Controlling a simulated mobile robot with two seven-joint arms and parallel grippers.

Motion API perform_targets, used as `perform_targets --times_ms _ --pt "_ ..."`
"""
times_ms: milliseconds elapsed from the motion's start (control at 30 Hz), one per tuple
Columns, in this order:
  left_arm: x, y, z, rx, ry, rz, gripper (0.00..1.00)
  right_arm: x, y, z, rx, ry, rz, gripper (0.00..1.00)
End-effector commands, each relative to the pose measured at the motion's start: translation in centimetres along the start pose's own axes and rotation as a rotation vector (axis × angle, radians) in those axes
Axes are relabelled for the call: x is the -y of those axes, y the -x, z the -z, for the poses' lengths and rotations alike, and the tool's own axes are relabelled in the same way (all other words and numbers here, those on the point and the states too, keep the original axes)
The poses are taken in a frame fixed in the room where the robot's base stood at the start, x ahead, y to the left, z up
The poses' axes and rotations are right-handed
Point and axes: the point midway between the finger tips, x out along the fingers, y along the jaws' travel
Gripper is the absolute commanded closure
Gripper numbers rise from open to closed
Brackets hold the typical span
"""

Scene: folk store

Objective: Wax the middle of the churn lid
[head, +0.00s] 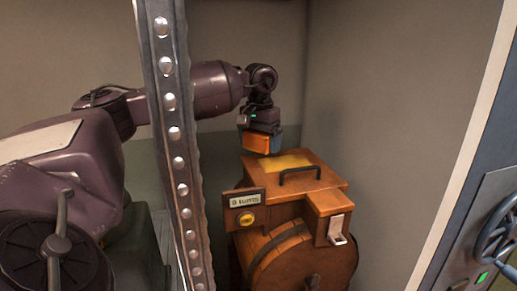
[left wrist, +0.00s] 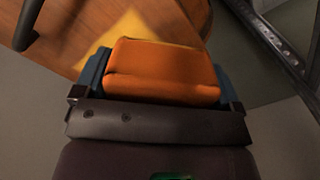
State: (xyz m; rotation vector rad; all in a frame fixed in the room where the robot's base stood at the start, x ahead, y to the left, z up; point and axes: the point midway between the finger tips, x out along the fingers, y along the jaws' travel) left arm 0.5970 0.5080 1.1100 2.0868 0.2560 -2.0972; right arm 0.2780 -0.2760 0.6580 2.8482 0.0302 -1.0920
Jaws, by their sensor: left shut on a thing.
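The wooden churn (head: 285,258) stands in a corner, its round barrel below a box-shaped top. Its lid (head: 318,184) is flat wood with a dark handle (head: 300,171) and a yellow patch (head: 287,161) towards the back. My left gripper (head: 262,133) is over the lid's back left part, shut on an orange block (head: 260,143). In the left wrist view the block (left wrist: 162,70) sits between blue fingers, with the yellow patch (left wrist: 128,28) partly hidden behind it. I cannot tell whether the block touches the lid. My right gripper is not in view.
A sign reading "0 turns" (head: 245,203) with a yellow button and a small box with a pale latch (head: 336,225) are on the churn's front. A perforated metal post (head: 172,130) stands at left. A cabinet with a handwheel (head: 497,235) is at right.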

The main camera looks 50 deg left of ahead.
Motion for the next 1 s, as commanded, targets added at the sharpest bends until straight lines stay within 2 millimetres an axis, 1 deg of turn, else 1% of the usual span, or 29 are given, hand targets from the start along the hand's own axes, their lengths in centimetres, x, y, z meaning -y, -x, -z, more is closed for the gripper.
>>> perform_targets --times_ms 33,100,500,833,1000 --pt "0.0 0.4 0.0 -0.002 0.0 -0.001 0.36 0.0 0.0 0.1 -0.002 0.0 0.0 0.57" --pt "0.0 0.6 0.0 -0.002 -0.001 -0.001 0.36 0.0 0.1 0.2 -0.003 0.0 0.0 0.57" --pt "0.0 0.9 0.0 -0.002 -0.001 -0.001 0.36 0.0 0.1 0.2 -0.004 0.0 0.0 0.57" --pt "-0.1 3.3 0.0 -0.005 -0.001 -0.003 0.36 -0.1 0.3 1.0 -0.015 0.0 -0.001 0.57" --pt "0.0 3.7 0.0 -0.002 -0.001 -0.001 0.36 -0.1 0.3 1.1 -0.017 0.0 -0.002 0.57"
